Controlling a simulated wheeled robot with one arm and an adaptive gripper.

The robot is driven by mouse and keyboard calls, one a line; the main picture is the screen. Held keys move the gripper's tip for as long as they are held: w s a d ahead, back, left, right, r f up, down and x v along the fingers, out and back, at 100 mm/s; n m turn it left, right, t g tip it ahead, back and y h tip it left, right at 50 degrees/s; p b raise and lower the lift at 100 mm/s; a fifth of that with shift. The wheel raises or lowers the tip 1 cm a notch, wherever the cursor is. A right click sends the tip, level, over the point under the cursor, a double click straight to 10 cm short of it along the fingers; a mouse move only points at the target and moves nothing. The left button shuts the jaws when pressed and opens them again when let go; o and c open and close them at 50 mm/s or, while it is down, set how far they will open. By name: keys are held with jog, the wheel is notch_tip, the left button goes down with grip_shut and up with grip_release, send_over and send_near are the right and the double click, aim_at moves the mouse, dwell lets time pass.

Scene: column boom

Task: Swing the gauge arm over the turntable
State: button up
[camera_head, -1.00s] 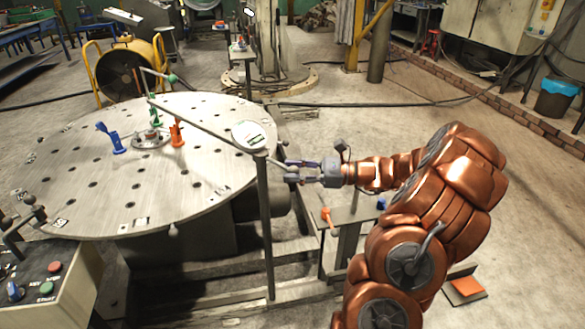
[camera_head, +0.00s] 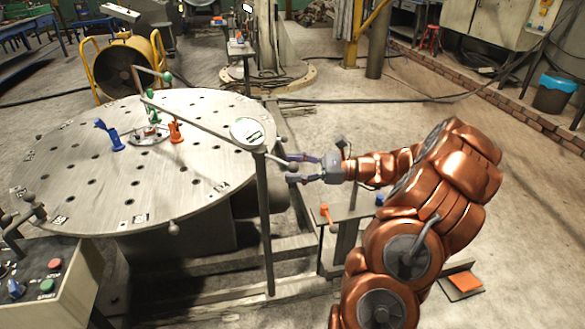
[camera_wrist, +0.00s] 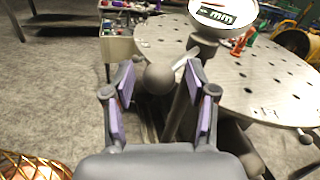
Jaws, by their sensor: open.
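The gauge arm (camera_head: 190,113) is a long thin bar on a slim upright post (camera_head: 264,225). It reaches over the turntable (camera_head: 85,190), a round grey plate with holes, and its far end is above the plate. A round white dial (camera_head: 246,131) sits near the post; the wrist view shows it marked "mm" (camera_wrist: 218,16). A short handle with a grey ball knob (camera_wrist: 159,78) sticks out toward my gripper. My gripper (camera_head: 289,169) is open, and in the wrist view the knob appears between its purple-padded fingers, with a gap on each side. Contact cannot be told.
Blue (camera_head: 116,138) and orange (camera_head: 175,131) clamps stand on the turntable near its hub. A control box with buttons (camera_head: 45,275) is at the lower left. A small stand with an orange lever (camera_head: 326,214) is below my gripper.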

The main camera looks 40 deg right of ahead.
jog(key=v, duration=1.1)
jog(key=shift+s, duration=0.2)
jog(key=shift+d, duration=0.1)
jog(key=w+a+r+n+g+p, duration=0.1)
jog(key=a+r+n+g, duration=0.2)
jog(key=a, duration=0.5)
jog(key=w+a+r+n+g+p, duration=0.1)
jog(key=a+r+n+g, duration=0.2)
jog(key=a, duration=0.5)
jog(key=s+a+r+n+g+h+p, duration=0.1)
jog(key=s+a+n+g+h+p, duration=0.35)
jog(key=a, duration=0.95)
jog(key=s+a+n+g+h, duration=0.4)
jog(key=s+n, duration=0.3)
jog(key=s, duration=0.4)
jog(key=s+d+n+t+h+p, duration=0.1)
jog(key=s+n+h, duration=0.4)
jog(key=s, duration=0.5)
jog(key=shift+d+r+n+t+h+p, duration=0.4)
jog(key=shift+d+p, duration=0.5)
jog(key=shift+p, duration=0.5)
jog(key=shift+c, duration=0.3)
